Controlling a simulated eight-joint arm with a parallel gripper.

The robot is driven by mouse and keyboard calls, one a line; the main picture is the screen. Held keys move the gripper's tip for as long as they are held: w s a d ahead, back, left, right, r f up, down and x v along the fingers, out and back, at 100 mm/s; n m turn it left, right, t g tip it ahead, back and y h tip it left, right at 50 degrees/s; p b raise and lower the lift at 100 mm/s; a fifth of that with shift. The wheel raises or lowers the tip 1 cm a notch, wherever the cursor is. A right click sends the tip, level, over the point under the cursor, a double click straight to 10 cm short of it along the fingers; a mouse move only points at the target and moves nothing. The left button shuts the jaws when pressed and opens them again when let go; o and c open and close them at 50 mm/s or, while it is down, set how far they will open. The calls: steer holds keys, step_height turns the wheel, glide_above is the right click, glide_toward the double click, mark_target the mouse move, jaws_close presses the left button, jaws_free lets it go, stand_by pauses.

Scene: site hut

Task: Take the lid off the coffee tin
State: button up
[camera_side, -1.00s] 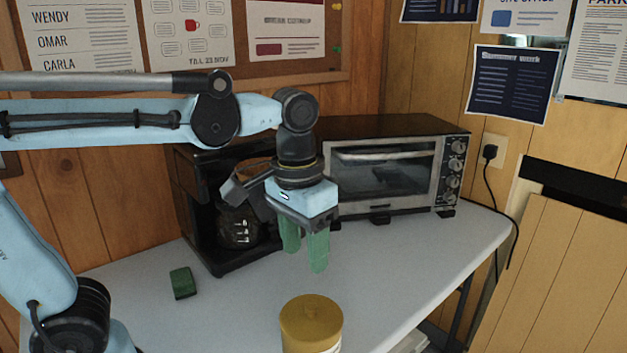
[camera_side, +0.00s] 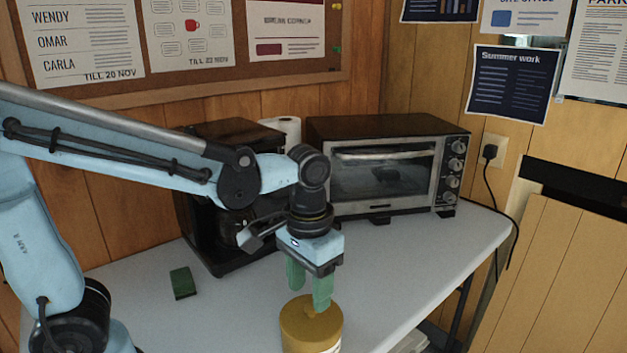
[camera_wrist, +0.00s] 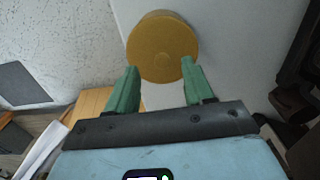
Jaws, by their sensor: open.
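The lid also shows in the wrist view (camera_wrist: 160,48), just ahead of my fingertips. My gripper (camera_side: 308,300) is open, with two green fingers pointing down over the lid.
A black coffee machine (camera_side: 200,235) and a toaster oven (camera_side: 385,170) stand at the back of the table, with a white paper roll (camera_side: 284,130) between them. A green block (camera_side: 183,283) lies at the left. The white table (camera_side: 410,270) is clear right of the tin.

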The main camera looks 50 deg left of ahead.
mark_target(311, 306)
steer(key=shift+w+a+f, duration=0.1)
steer(key=shift+w+f, duration=0.05)
steer(key=shift+f, duration=0.9)
steer(key=shift+w+f, duration=0.15)
steer(key=shift+f, duration=0.85)
jaws_close()
